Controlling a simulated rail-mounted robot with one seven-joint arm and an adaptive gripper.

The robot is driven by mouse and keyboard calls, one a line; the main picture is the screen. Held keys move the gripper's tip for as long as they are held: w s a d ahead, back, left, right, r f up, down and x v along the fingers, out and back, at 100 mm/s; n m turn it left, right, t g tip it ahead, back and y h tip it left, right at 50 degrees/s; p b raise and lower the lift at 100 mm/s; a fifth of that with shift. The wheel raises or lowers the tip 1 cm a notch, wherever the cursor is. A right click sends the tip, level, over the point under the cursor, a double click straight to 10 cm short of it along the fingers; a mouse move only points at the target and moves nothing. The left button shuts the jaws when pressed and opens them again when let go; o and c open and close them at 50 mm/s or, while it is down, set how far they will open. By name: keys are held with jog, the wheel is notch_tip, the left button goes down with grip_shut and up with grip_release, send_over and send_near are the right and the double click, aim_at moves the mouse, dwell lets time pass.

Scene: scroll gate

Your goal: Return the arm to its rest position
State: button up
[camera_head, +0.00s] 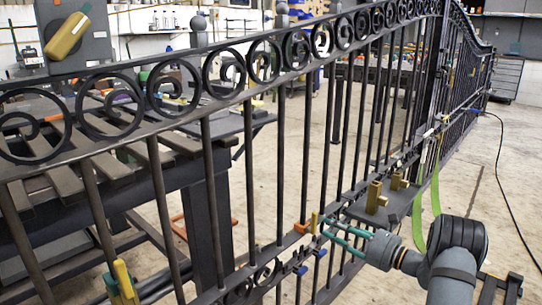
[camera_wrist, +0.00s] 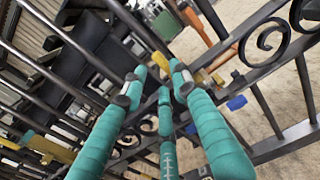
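The black scroll gate (camera_head: 279,150) runs across the head view, from the near left to the far right. My gripper (camera_head: 326,228) is at its lower rail, at the right of the gate's near part. Its teal fingers point left and are apart, with nothing seen between them. In the wrist view my gripper (camera_wrist: 160,78) shows teal fingers spread before the gate's bars, with a gap between the tips. I cannot tell whether a fingertip touches the rail. My grey arm comes in from the lower right.
Blue clamps (camera_head: 302,270) and an orange clamp (camera_head: 302,228) sit on the lower rail near my fingers. A dark plate with brass-coloured blocks (camera_head: 376,197) is just above my gripper. A green strap (camera_head: 435,190) hangs behind my wrist.

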aim_at(313, 219)
jog(key=x, duration=0.7)
jog(key=shift+w+a, duration=0.1)
jog(key=shift+a, duration=0.05)
jog(key=shift+w+a+f+b, duration=0.15)
jog(key=shift+f+b, duration=0.15)
jog(key=shift+b, duration=0.2)
jog(key=shift+a+r+n+b, duration=0.15)
jog(key=shift+n+b, duration=0.45)
jog(key=shift+s+r, duration=0.1)
jog(key=shift+s, duration=0.1)
